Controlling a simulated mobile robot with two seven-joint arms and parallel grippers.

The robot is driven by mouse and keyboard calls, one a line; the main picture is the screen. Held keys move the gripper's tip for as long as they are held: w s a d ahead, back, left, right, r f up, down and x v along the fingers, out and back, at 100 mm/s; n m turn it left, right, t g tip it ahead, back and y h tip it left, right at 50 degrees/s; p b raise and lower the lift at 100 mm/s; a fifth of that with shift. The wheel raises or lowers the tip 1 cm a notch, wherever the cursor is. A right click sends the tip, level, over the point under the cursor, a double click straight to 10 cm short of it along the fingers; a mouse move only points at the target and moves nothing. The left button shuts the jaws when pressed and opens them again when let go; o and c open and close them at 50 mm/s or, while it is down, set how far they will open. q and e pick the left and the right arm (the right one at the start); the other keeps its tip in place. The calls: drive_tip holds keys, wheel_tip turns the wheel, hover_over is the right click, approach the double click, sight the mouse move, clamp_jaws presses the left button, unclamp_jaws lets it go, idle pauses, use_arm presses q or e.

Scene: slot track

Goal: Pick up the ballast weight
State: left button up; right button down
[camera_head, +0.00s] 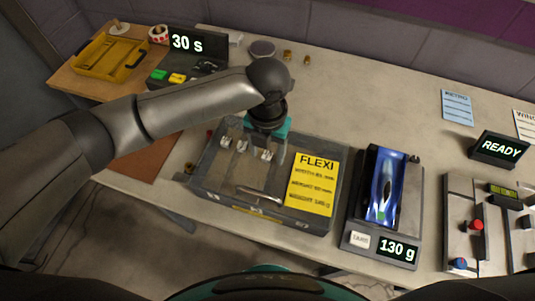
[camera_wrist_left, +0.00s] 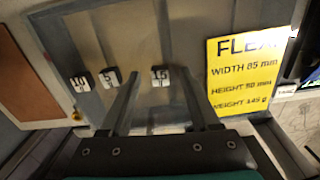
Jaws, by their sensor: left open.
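Several small ballast weights with white number labels sit in a grey tray (camera_head: 215,190). In the left wrist view they read 10 (camera_wrist_left: 80,84), 5 (camera_wrist_left: 110,78) and 15 (camera_wrist_left: 161,77). My left gripper (camera_wrist_left: 161,75) points down over the tray, its two fingers apart. The weight marked 15 shows between the fingertips, with no visible grip on it; the height gap is hard to judge. In the head view the left gripper (camera_head: 262,148) partly covers the weights. My right gripper is not in view.
A yellow FLEXI card (camera_head: 312,184) lies on the tray's right part. To its right a scale (camera_head: 357,240) reading 130 g bears a blue item (camera_head: 384,190). A READY display (camera_head: 498,149) and a control panel stand far right. A yellow tray (camera_head: 110,57) is back left.

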sight(267, 155)
use_arm(q)
clamp_jaws()
idle(0.3)
drive_tip(key=shift+r, duration=0.1)
wheel_tip(267, 155, up, 20)
drive_tip(key=p, duration=0.2)
idle(0.5)
